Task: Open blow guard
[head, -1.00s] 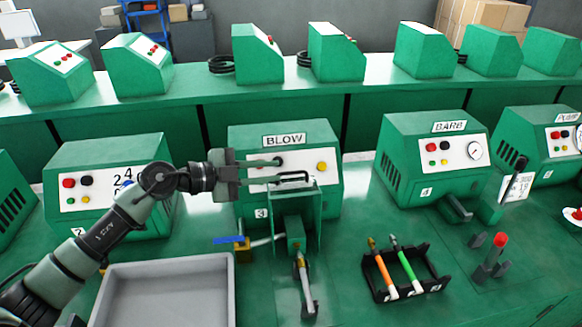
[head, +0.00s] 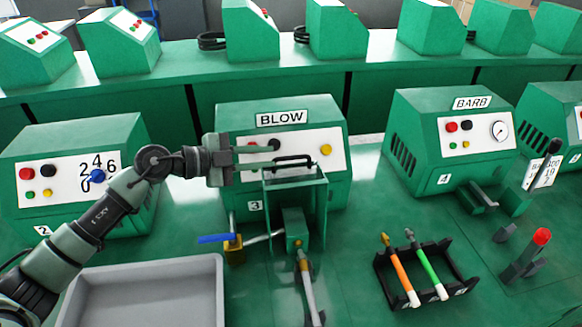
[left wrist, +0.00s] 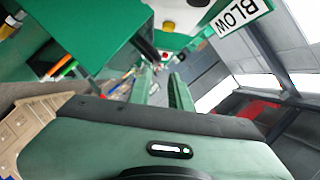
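The BLOW machine (head: 235,190) stands in the middle of the head view. In front of it is the blow guard (head: 318,215), a clear box with a thin green frame, standing upright around a green fixture block (head: 294,230). A black bar handle (head: 292,163) is at its top. My left gripper (head: 268,156) comes in from the left, its fingers pointing right beside the handle. In the left wrist view its two fingers (left wrist: 162,82) are apart with a gap between them. I cannot tell if they touch the handle. My right gripper is not in view.
A grey tray (head: 215,290) lies front left. A blue-handled valve (head: 236,250) stands left of the guard. A black rack (head: 455,285) with orange and green tools lies to the right, near a red-tipped lever (head: 541,237). The BARB machine (head: 425,115) stands further right.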

